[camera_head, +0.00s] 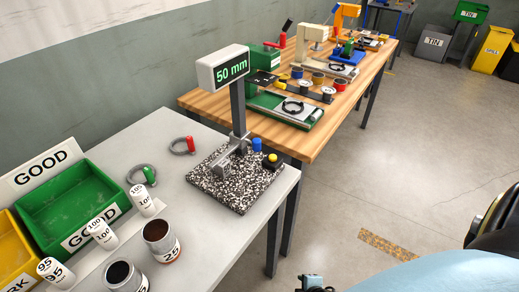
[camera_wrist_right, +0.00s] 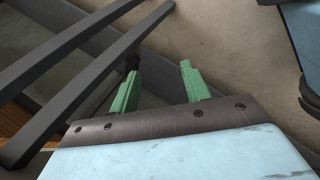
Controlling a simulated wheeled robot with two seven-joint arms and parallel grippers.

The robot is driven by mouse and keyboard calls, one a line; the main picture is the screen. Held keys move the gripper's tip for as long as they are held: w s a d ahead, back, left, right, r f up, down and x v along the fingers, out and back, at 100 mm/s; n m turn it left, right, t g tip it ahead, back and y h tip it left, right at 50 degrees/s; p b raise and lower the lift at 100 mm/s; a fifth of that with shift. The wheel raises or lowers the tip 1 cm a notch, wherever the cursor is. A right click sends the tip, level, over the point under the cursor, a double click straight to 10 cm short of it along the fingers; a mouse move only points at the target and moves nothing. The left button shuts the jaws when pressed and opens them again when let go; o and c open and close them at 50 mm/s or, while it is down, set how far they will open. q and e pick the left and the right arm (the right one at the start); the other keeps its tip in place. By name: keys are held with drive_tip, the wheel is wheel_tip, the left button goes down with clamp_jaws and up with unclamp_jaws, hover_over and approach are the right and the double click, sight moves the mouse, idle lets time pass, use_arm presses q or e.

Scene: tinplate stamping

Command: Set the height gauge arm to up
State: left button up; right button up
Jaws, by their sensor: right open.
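The height gauge stands on a speckled granite base (camera_head: 237,182) on the grey table, with a dark upright column (camera_head: 238,108) and a display (camera_head: 224,70) reading "50 mm". Its grey metal arm (camera_head: 229,158) sits low on the column, close above the base. A blue knob (camera_head: 257,144) and a yellow button on a black box (camera_head: 271,160) are at the right of the base. My right gripper is open and empty in the right wrist view (camera_wrist_right: 160,86), beside dark table legs and away from the gauge. My left gripper is not in view.
A wooden bench (camera_head: 345,100) with tools runs behind.

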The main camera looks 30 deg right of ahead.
sight(259, 146)
drive_tip(key=w+d+r+n+t+h+b, duration=0.1)
drive_tip(key=w+d+r+n+t, duration=0.25)
drive_tip(key=r, duration=0.75)
drive_tip(key=w+r+n+t+h, duration=0.1)
drive_tip(key=w+r+n+t, duration=0.2)
drive_tip(key=w+r+n, duration=0.55)
drive_tip(key=w+d+r+n+t+h+b, duration=0.1)
drive_tip(key=w+r+t+h, duration=0.15)
drive_tip(key=r, duration=1.15)
drive_tip(key=w+n+t+y, duration=0.1)
drive_tip(key=w+n, duration=0.2)
drive_tip(key=w, duration=0.2)
drive_tip(key=w+n+t+y+p, duration=0.1)
drive_tip(key=w+n+y, duration=0.1)
drive_tip(key=w+n, duration=0.2)
drive_tip(key=w+r+n+y, duration=0.1)
drive_tip(key=w+n+y, duration=0.1)
drive_tip(key=w+n, duration=0.2)
drive_tip(key=shift+w+a+t+p, duration=0.15)
drive_tip(key=shift+w+t, duration=0.05)
drive_tip(key=shift+w, duration=0.6)
drive_tip(key=shift+w+a+t+p, duration=0.15)
drive_tip(key=shift+w+t, duration=0.05)
drive_tip(key=shift+w, duration=0.55)
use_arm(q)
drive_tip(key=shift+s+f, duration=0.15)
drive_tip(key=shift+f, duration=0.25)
use_arm(e)
clamp_jaws()
